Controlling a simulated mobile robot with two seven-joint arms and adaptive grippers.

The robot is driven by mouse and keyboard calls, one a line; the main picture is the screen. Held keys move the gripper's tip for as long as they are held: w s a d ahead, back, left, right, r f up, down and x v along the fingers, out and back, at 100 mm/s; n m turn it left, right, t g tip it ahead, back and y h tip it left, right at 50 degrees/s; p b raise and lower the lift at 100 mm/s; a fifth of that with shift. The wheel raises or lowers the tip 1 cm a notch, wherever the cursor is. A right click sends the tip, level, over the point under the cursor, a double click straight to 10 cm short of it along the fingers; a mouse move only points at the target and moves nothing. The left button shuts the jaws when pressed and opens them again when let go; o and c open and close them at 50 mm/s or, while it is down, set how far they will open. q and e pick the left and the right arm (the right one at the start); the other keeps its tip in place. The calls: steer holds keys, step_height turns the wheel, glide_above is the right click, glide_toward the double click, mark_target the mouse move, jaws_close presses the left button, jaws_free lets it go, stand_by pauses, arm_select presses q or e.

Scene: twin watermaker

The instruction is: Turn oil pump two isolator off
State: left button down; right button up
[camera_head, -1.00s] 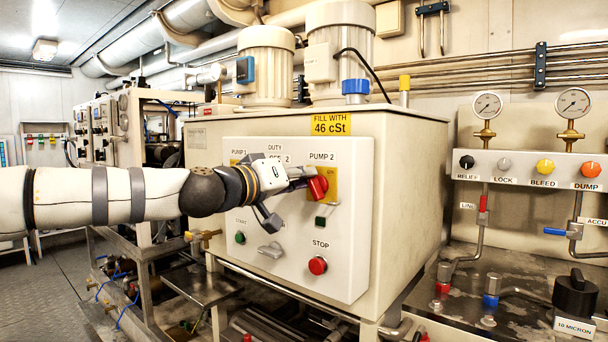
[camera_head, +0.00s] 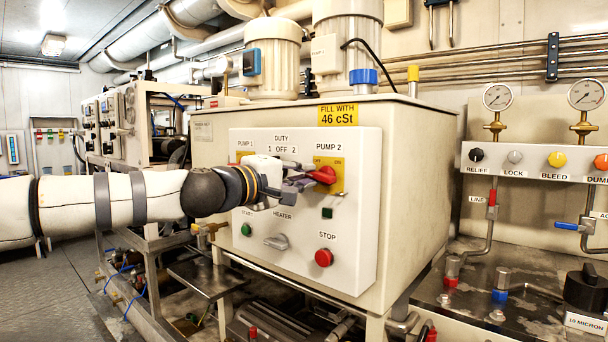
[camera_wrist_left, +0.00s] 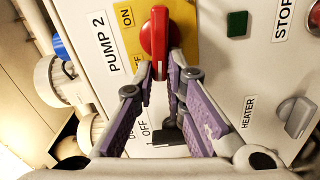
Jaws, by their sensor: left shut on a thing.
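The red Pump 2 isolator handle (camera_head: 324,174) sits on a yellow plate (camera_head: 339,188) marked OFF at upper left and ON at upper right. The handle lies about level across the plate, its grip end to the left. My left gripper (camera_head: 308,180) reaches in from the left and is shut on that grip end. In the left wrist view both fingertips (camera_wrist_left: 165,70) close on the lower end of the red handle (camera_wrist_left: 155,35). The fingers hide part of the plate. My right gripper is not in view.
The panel also has a green start button (camera_head: 246,230), a grey heater knob (camera_head: 276,242), a red stop button (camera_head: 323,258) and a dark green square (camera_head: 327,213). The duty selector is hidden behind my gripper. Gauges and valve knobs stand at the right.

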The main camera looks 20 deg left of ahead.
arm_select(q)
steer(key=shift+f+n, duration=0.3)
steer(key=shift+n, duration=0.7)
steer(key=c, duration=1.6)
jaws_free()
steer(key=shift+c, duration=0.2)
steer(key=v, duration=1.2)
